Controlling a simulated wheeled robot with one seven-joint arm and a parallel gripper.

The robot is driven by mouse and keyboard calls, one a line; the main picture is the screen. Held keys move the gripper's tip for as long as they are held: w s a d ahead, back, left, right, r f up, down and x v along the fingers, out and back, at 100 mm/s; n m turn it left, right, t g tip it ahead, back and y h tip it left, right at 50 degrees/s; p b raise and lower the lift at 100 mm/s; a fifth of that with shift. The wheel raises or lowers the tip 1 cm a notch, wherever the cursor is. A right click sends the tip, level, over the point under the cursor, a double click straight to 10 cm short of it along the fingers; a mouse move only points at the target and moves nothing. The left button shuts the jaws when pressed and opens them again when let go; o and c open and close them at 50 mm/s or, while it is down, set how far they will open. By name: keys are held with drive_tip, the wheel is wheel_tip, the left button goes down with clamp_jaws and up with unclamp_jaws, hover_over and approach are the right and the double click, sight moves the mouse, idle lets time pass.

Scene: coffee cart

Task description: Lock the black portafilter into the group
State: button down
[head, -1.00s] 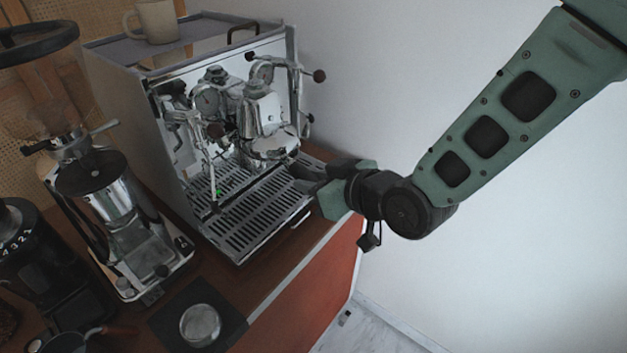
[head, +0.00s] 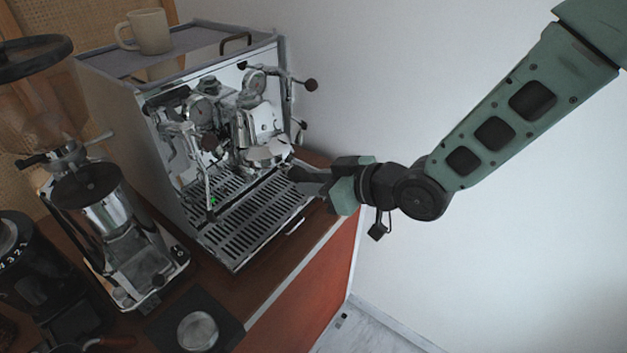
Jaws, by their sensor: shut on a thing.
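The espresso machine's chrome group (head: 265,150) is on the right part of the machine front, above the drip tray. The black portafilter (head: 305,175) shows mainly as a dark handle that points right from just below the group. My gripper (head: 328,184) is shut on the handle, at the right front edge of the drip tray. The metal head of the portafilter is hard to tell from the chrome of the group, so I cannot tell whether it is seated or turned.
The drip tray (head: 245,228) is bare. A steam wand hangs at its left. A grinder (head: 125,235) stands left of the machine, and a round metal piece (head: 198,331) sits on a dark mat in front. A mug (head: 150,32) stands on top. A white wall is at right.

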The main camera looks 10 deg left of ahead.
drive_tip(key=shift+w+d+r, duration=0.1)
drive_tip(key=shift+w, duration=0.1)
drive_tip(key=c, duration=1)
unclamp_jaws()
drive_tip(key=shift+c, duration=0.2)
drive_tip(key=shift+d, duration=0.1)
drive_tip(key=b+v, duration=0.2)
drive_tip(key=v, duration=1.5)
drive_tip(key=shift+d, duration=0.15)
drive_tip(key=shift+w, duration=0.1)
